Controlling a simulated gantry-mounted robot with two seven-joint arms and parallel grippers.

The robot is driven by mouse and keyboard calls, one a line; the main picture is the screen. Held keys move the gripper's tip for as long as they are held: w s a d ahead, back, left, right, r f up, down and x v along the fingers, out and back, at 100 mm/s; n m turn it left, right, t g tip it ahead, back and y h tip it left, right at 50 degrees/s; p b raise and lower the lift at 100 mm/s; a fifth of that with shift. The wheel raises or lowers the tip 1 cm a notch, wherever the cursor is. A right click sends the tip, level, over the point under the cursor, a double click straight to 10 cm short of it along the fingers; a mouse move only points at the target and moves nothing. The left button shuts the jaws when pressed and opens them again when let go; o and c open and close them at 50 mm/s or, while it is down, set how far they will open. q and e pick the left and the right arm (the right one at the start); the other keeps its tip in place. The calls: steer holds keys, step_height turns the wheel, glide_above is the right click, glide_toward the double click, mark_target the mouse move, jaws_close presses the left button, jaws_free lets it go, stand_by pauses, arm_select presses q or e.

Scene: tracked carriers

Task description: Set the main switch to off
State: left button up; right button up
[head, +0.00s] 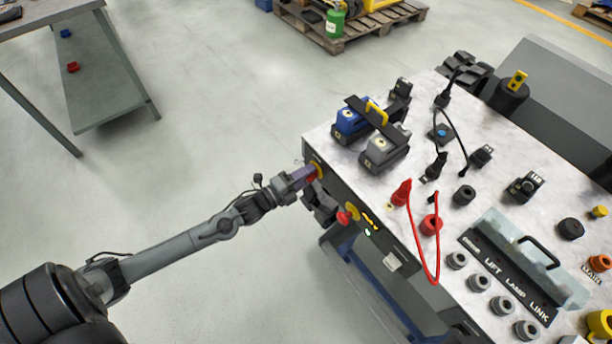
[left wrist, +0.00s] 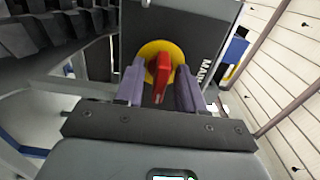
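The main switch shows in the left wrist view as a red handle (left wrist: 161,72) on a round yellow plate (left wrist: 150,52), fixed to a dark panel with a partly hidden white "MAIN" label. The handle points roughly up and down in that picture, leaning slightly. My left gripper (left wrist: 161,88) has its two purple fingers on either side of the handle, with narrow gaps visible, so it looks open around it. In the head view my left gripper (head: 304,176) is at the bench's front panel and covers most of the switch. My right gripper is not in view.
A red button on yellow (head: 346,216) sits on the front panel right of my gripper. The bench top (head: 440,205) holds blue and grey blocks, red plugs with a cable (head: 413,240), and a labelled rack (head: 515,265).

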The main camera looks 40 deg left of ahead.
arm_select(q)
jaws_close()
stand_by(0.4)
